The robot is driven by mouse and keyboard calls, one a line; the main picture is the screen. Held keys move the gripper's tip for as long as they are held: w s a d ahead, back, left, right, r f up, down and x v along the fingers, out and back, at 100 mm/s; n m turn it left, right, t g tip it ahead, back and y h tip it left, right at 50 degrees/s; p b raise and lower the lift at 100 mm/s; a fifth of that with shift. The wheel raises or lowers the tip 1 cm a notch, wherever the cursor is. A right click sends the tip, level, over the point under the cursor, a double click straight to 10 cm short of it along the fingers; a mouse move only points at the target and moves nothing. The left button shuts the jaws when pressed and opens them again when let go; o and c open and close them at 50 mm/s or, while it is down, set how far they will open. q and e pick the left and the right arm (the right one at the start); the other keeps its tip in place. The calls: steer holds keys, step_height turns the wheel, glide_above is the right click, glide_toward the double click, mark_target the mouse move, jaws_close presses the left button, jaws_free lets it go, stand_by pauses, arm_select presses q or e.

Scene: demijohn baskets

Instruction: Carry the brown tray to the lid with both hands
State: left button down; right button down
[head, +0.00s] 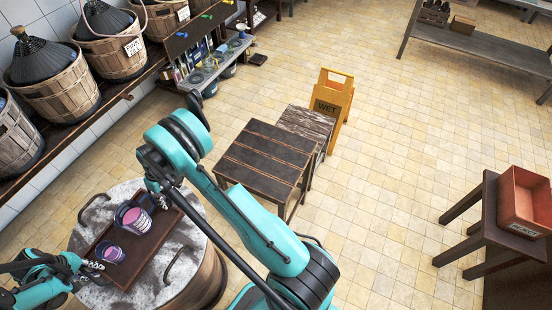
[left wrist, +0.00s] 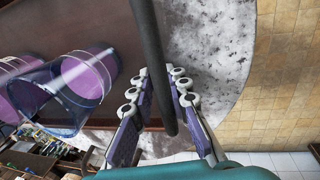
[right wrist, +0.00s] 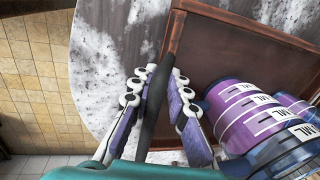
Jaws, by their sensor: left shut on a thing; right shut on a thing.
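The brown tray (head: 142,260) lies over the round, mottled grey lid (head: 118,207); whether it touches the lid is unclear. It carries a larger clear vessel of purple liquid (head: 136,220) and a smaller one (head: 111,253). My left gripper (head: 91,267) is at the tray's near-left end. In the left wrist view its fingers (left wrist: 160,105) are shut on a dark handle bar. My right gripper (head: 160,196) is at the far end, partly hidden by my arm. In the right wrist view its fingers (right wrist: 152,100) are shut on the other handle bar. The tray's floor (right wrist: 225,50) shows there.
The lid has dark curved handles (head: 183,263). A slatted dark table (head: 265,157) and a yellow wet-floor sign (head: 333,97) stand to the right. Basketed demijohns (head: 60,85) line a shelf at upper left. A reddish box (head: 526,200) sits at far right. Tiled floor between is clear.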

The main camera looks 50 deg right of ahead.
arm_select(q)
steer(key=shift+d, duration=0.35)
arm_select(e)
steer(key=shift+a, duration=0.35)
arm_select(q)
steer(key=c, duration=1.5)
jaws_free()
steer(key=shift+r, duration=0.1)
steer(key=shift+c, duration=0.2)
arm_select(e)
steer(key=shift+r, duration=0.1)
arm_select(q)
steer(key=shift+o, duration=0.9)
steer(key=shift+a, duration=0.2)
arm_select(e)
steer(key=shift+d, duration=0.15)
steer(key=c, duration=1.4)
jaws_free()
steer(key=shift+d, duration=0.1)
arm_select(q)
steer(key=shift+a, duration=0.1)
